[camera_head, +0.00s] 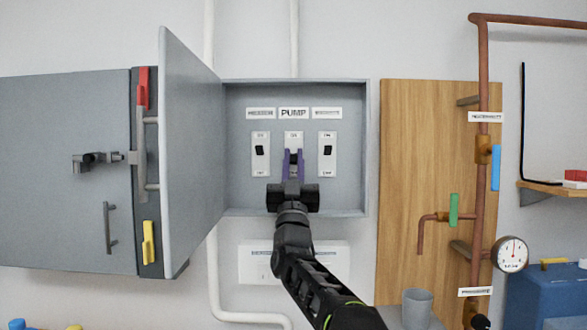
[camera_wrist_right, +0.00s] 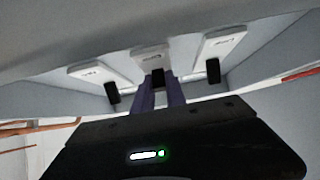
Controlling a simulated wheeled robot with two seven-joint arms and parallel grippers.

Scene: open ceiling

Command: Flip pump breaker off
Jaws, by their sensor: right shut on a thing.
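The grey breaker box (camera_head: 345,91) is open, its door (camera_head: 190,150) swung out to the left. Inside are three white switch plates with black toggles. The middle plate, the pump breaker (camera_head: 293,138), sits under the PUMP label (camera_head: 293,113). My right gripper (camera_head: 293,155) is at this plate, its purple fingers shut around the middle toggle, which they mostly hide in the head view. In the right wrist view the black pump toggle (camera_wrist_right: 158,77) shows between the two fingers (camera_wrist_right: 160,88). I cannot tell the toggle's position. My left gripper is not in view.
The left breaker (camera_head: 260,152) and right breaker (camera_head: 327,152) stand close on either side of the fingers. The open door rises to the left of my arm. On the right are a wooden panel (camera_head: 420,150) with copper pipes, a gauge (camera_head: 510,253) and a grey cup (camera_head: 417,308).

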